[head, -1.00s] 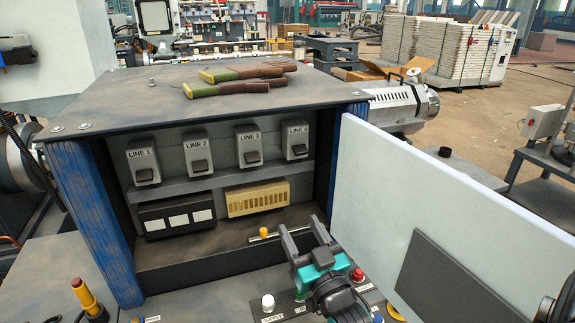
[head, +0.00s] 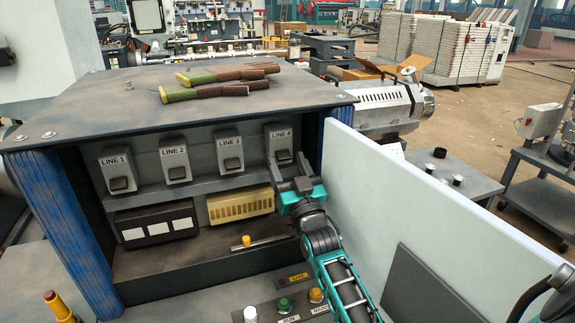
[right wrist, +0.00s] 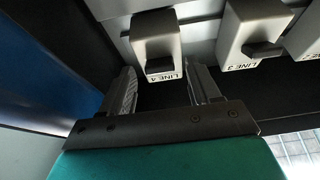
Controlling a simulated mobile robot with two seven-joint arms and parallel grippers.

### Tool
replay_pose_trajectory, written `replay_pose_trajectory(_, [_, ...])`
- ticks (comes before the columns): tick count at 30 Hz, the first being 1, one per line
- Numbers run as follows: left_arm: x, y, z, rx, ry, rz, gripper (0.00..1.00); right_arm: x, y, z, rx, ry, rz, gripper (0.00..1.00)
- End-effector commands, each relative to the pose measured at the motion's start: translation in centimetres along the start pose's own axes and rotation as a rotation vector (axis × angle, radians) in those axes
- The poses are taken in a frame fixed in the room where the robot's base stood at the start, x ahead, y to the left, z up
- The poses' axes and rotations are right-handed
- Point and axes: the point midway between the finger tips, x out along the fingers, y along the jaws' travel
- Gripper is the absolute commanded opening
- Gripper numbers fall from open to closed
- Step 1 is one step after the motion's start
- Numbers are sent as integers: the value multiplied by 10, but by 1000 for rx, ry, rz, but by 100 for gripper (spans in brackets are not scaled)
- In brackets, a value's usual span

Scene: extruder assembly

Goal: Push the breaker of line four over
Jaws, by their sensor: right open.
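The line four breaker (head: 278,134) is a light grey box with a "LINE 4" label, rightmost in the row inside the open cabinet. Its dark lever is largely hidden behind my right gripper (head: 287,161) in the head view. In the right wrist view the breaker (right wrist: 156,30) appears upside down, its dark lever (right wrist: 160,66) between the open fingers of my right gripper (right wrist: 161,76). The gripper is empty; I cannot tell whether it touches the lever. My left gripper is out of view.
The line three breaker (head: 230,150) stands just left, also in the right wrist view (right wrist: 250,30). The white cabinet door (head: 400,215) stands open close to the right of my arm. Below are a cream terminal block (head: 240,204) and a panel with push buttons (head: 284,304).

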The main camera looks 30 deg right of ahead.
Motion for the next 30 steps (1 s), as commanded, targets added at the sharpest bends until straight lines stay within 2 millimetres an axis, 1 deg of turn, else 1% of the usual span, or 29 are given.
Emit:
replay_pose_trajectory(9, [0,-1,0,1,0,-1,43,3,0,0,0,-1,0,62])
replay_pose_trajectory(11, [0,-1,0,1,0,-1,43,3,0,0,0,-1,0,57])
replay_pose_trajectory(27, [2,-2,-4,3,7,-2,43,2,0,0,1,-1,0,6])
replay_pose_trajectory(30, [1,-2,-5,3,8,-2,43,3,0,0,1,-3,0,6])
